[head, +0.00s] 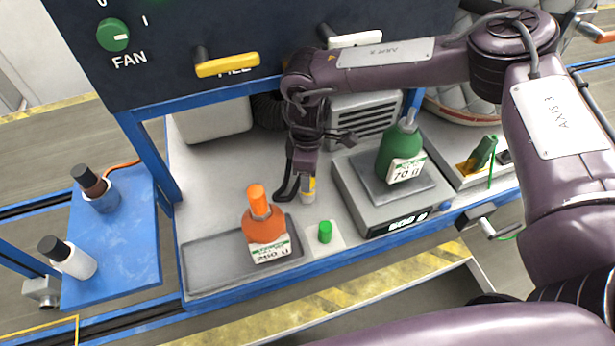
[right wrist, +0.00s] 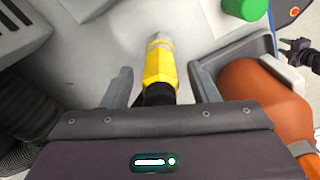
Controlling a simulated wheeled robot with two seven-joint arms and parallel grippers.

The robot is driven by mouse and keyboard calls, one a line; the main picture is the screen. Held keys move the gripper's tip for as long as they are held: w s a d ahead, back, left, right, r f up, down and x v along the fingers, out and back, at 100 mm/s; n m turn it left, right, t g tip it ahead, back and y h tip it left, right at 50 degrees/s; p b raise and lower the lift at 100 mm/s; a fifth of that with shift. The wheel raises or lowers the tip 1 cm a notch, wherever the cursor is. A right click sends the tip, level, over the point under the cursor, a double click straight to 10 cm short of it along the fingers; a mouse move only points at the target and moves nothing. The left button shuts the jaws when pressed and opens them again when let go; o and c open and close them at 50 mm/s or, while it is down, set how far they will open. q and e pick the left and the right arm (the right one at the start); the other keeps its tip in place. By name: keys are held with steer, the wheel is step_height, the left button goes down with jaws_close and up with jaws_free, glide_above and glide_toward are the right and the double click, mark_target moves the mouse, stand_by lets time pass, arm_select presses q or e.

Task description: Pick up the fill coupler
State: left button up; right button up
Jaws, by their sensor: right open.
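The fill coupler (head: 309,189) is yellow with a pale metal tip, above the bench just behind the orange bottle. In the right wrist view the yellow coupler (right wrist: 160,68) points away from me, with a black rear part close to the gripper body. My right gripper (head: 300,187) reaches down from above around it. In the wrist view the open fingers (right wrist: 162,88) stand on either side of the coupler, with a visible gap on both sides. Whether the coupler touches the bench is unclear. My left gripper is not in view.
An orange bottle (head: 265,235) stands on a grey tray (head: 210,270), close to the gripper. A green knob (head: 325,232) is in front. A scale (head: 345,190) bears a green bottle (head: 398,150). A blue side table (head: 120,250) stands left, and the control panel (head: 170,60) behind.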

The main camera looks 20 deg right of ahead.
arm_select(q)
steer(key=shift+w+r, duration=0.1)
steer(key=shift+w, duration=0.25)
arm_select(e)
steer(key=shift+f, duration=0.25)
